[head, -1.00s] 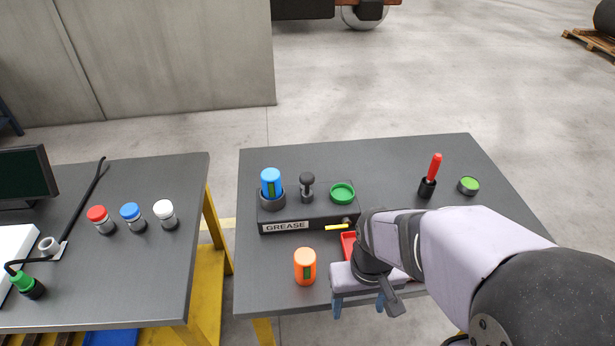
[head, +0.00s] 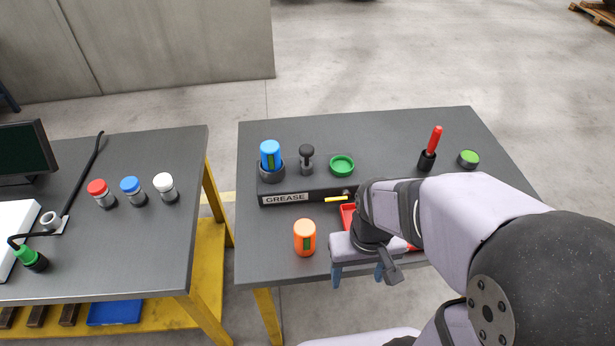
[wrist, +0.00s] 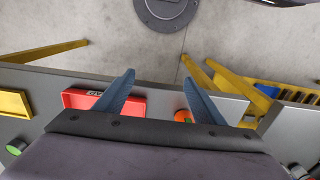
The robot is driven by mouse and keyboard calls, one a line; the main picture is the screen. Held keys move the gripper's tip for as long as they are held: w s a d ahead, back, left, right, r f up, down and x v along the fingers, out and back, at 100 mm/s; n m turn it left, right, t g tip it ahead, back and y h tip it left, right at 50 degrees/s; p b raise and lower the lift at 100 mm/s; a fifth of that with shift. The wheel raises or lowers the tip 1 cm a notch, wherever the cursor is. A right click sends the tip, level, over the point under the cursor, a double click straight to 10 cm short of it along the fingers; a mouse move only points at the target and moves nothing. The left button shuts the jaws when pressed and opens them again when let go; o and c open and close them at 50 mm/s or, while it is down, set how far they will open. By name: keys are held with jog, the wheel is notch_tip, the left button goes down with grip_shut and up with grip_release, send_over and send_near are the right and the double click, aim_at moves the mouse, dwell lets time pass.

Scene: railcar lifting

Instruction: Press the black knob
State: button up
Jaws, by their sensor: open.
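My gripper (head: 358,275) is at the front edge of the same table, nearer to me than the box and apart from the knob. In the wrist view its two blue fingers (wrist: 158,92) are spread, with nothing between them. The knob cannot be made out in the wrist view.
An orange container (head: 304,238) stands left of my gripper. A red tray (head: 347,217) is partly hidden behind my arm. A red-handled tool (head: 431,148) and a green-topped can (head: 468,158) stand at right. The left table holds several capped jars (head: 131,190).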

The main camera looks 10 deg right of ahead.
jog(key=shift+w, duration=0.1)
jog(key=c, duration=0.9)
jog(key=shift+w+f, duration=0.1)
jog(key=shift+w, duration=0.2)
jog(key=c, duration=0.4)
jog(key=w+t, duration=0.1)
jog(key=w, duration=0.1)
jog(key=w+m+t+b, duration=0.1)
jog(key=w, duration=0.2)
jog(key=w+f+t+b, duration=0.1)
jog(key=w, duration=0.1)
jog(key=shift+w+a+m+t+y, duration=0.25)
jog(key=shift+a+m+t+y, duration=0.05)
jog(key=shift+a+t, duration=0.1)
grip_shut()
jog(key=w+a+r+t+b, duration=0.2)
jog(key=w+r+t, duration=0.3)
jog(key=w, duration=0.3)
jog(key=w+a+r+n+t+b, duration=0.1)
jog(key=w+a+r+t+b, duration=0.1)
jog(key=w+r+t, duration=0.4)
jog(key=shift+w+a+r+n, duration=0.3)
jog(key=shift+w+a+r, duration=0.25)
jog(key=shift+w, duration=0.55)
jog(key=shift+a+f, duration=0.1)
